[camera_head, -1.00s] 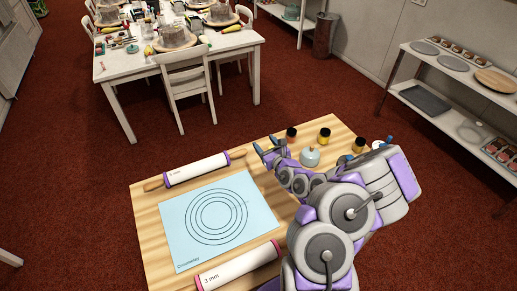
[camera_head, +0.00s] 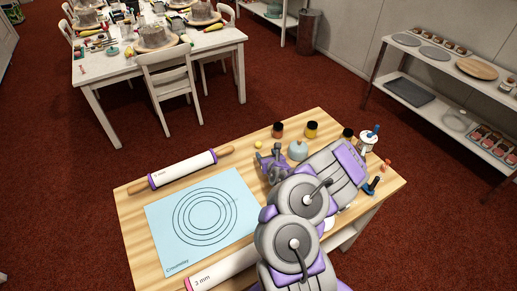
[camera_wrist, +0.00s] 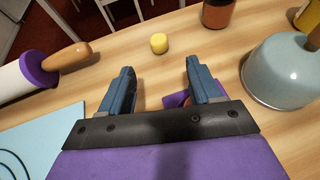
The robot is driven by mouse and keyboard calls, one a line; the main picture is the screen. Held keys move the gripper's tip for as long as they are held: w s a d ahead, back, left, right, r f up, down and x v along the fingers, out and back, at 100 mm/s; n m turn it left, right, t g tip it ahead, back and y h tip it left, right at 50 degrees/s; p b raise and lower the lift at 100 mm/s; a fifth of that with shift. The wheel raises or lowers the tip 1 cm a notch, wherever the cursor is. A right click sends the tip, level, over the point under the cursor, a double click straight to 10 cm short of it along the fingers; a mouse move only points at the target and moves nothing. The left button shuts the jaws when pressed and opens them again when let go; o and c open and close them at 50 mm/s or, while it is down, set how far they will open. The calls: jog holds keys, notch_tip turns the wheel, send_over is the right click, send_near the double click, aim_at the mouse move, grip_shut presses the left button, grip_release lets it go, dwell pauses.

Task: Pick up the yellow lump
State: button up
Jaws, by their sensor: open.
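The yellow lump (camera_wrist: 159,43) is small and rounded and lies on the wooden table top. In the wrist view it is beyond my fingertips, roughly in line with the gap between them. In the head view the yellow lump (camera_head: 258,145) lies left of the light-blue pot. My gripper (camera_wrist: 160,80) is open and empty, its two blue-grey fingers apart. In the head view my gripper (camera_head: 272,160) is close to the lump on its near side, and my arm partly hides it. A purple object shows at the right finger; I cannot tell what it is.
The light-blue pot (camera_wrist: 285,70) stands close on the right. A dark-orange jar (camera_wrist: 217,12) is beyond the lump. A rolling pin (camera_wrist: 45,68) and a light-blue mat (camera_wrist: 35,140) lie to the left. Bare wood surrounds the lump.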

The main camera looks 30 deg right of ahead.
aim_at(259, 146)
jog(key=b+x, duration=0.2)
jog(key=x, duration=0.2)
jog(key=shift+w+f, duration=0.1)
jog(key=shift+w, duration=0.15)
jog(key=shift+w+d+f, duration=0.1)
jog(key=shift+w+d, duration=0.05)
jog(key=shift+w, duration=0.15)
jog(key=b+x, duration=0.1)
jog(key=x, duration=0.2)
jog(key=shift+w+f+b, duration=0.2)
jog(key=shift+b, duration=0.15)
jog(key=shift+w+d+f, duration=0.15)
jog(key=shift+w+d, duration=0.05)
jog(key=shift+w, duration=0.45)
jog(key=c, duration=1.1)
